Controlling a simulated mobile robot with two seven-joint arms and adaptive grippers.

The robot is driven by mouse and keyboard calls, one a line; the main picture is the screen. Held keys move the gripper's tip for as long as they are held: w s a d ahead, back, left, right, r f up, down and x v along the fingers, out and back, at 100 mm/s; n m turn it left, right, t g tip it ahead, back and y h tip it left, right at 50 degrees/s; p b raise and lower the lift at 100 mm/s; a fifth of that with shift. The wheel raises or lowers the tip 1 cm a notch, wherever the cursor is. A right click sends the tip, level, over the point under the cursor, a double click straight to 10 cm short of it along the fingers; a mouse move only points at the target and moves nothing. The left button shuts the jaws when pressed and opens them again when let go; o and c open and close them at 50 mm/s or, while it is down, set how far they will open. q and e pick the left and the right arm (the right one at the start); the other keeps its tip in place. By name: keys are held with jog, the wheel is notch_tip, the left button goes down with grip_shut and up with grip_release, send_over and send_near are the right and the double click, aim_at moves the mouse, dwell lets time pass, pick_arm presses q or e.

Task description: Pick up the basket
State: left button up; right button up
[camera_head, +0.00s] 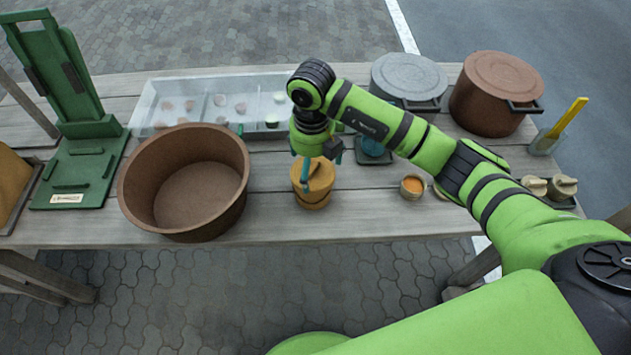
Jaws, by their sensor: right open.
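A small yellow-orange, basket-like container (319,196) with a round top stands upright on the wooden table, right of the large brown tub. It is the likeliest basket in view. My right gripper (312,168) points down just over it, with its fingers apart. One greenish finger overlaps the container's left side in the picture. The gripper hides part of the container's top, and I cannot tell whether it touches. Nothing shows held between the fingers. My left gripper is not in view.
The wide brown tub (198,225) stands close on the left. Behind are a clear divided tray (180,88) and two lidded pots, one grey (408,72) and one brown (490,105). A small orange-filled cup (412,187) sits right. The table's front edge is near.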

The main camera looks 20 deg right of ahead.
jog(key=f+p, duration=0.1)
jog(key=f, duration=0.4)
jog(key=shift+s, duration=0.2)
jog(key=shift+w+f, duration=0.35)
jog(key=shift+f, duration=0.05)
jog(key=shift+s+r, duration=0.15)
jog(key=shift+r, duration=0.05)
jog(key=c, duration=1.3)
jog(key=shift+r, duration=0.1)
